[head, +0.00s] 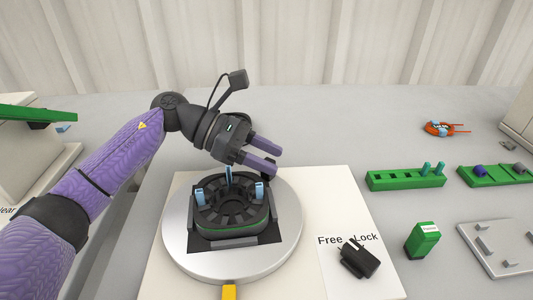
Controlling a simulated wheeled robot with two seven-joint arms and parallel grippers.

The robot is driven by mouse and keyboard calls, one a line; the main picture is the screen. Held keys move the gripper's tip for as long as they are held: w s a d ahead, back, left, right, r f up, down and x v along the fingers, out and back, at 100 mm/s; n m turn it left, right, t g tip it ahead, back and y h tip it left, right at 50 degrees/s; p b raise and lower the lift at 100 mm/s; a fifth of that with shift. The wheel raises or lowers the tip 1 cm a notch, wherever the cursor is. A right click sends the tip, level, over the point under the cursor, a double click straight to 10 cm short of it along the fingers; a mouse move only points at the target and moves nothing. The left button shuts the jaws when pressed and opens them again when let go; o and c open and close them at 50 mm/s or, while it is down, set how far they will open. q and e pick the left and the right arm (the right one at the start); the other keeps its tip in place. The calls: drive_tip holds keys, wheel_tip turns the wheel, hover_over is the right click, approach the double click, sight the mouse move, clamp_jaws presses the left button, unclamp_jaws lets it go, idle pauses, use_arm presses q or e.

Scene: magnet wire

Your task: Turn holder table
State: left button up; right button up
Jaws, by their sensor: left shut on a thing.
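The holder table is a round silver turntable (182,245) on a white board. A black ring-shaped holder (228,216) with a green band sits on it. Several light blue pegs (259,191) stand up around the ring. A yellow tab (229,292) shows at the front edge. My left gripper (275,160) is over the far right side of the turntable, behind the holder, its purple fingers pointing right. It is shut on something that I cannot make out. A black lever (358,258) sits on a card marked Free and Lock. My right gripper is not in view.
Green racks (405,180) and (495,174) stand at the right. A green box (422,240) stands right of the lever. A grey tray (500,250) lies at the far right, with an orange coil (440,129) farther back. The back middle is clear.

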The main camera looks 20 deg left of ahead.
use_arm(q)
drive_tip(key=shift+a, duration=0.15)
idle(0.4)
drive_tip(key=p+v, duration=0.2)
drive_tip(key=v, duration=0.7)
drive_tip(key=shift+r+p, duration=0.1)
drive_tip(key=shift+p, duration=0.3)
drive_tip(key=shift+s+a+r, duration=0.1)
drive_tip(key=shift+s+a, duration=0.05)
drive_tip(key=shift+a, duration=0.2)
